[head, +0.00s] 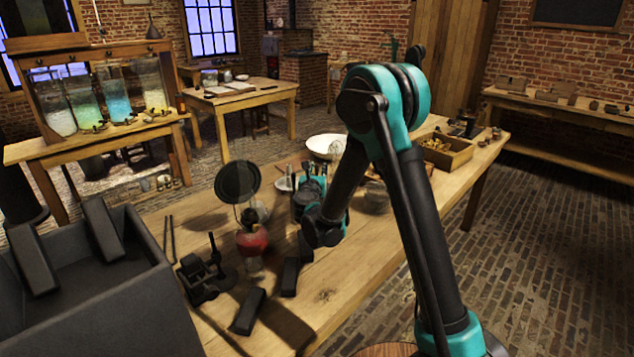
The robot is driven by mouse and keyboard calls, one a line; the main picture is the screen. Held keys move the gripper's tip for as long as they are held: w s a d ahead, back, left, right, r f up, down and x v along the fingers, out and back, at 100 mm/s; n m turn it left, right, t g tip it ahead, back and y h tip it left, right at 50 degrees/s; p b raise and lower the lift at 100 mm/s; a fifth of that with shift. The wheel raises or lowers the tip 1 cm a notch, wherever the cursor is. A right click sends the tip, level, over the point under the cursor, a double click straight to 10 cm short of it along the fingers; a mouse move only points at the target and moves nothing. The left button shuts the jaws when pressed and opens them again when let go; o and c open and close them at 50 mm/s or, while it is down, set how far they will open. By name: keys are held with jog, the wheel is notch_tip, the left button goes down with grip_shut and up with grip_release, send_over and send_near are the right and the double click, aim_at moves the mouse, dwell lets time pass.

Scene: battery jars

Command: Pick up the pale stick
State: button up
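I cannot pick out a pale stick with certainty; it may be hidden behind my arm or too small to see. My gripper (309,180) is over the middle of the wooden table, partly covered by my own arm. Its fingers are small and dark here, and I cannot tell whether they are open or hold anything. A small pale dish (284,184) with a thin handle or rod shows just left of my gripper.
The wooden table (345,280) carries a red-bodied lamp (252,243) with a round dark disc, black blocks (247,311), a black metal device (203,278), a white bowl (325,146) and a wooden tray (446,153). A large dark box (110,310) stands front left.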

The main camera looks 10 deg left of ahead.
jog(key=shift+w+d, duration=0.1)
jog(key=shift+w, duration=0.75)
grip_shut()
jog(key=shift+r, duration=0.2)
